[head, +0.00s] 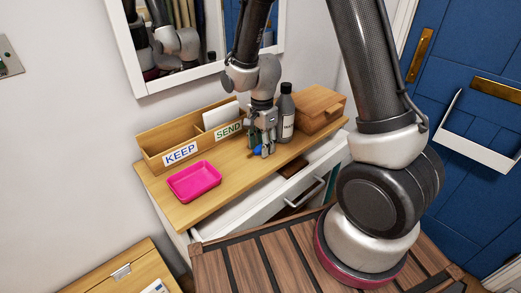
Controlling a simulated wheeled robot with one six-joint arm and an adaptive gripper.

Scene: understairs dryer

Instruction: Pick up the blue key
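A small blue object (257,151), which looks like the blue key, is on the wooden dresser top, right at my gripper's fingertips. My gripper (261,147) points down over the dresser top, in front of the dark bottle. The fingers partly cover the blue object. I cannot tell whether the fingers are closed on it or only around or beside it. The key's full shape is too small and too hidden to make out.
A pink tray (194,181) lies left of my gripper. Behind are a wooden organizer (153,148) labelled KEEP and SEND, a dark bottle (286,112) and a wooden box (318,106). A white drawer (290,199) stands open below. A mirror (137,71) hangs above.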

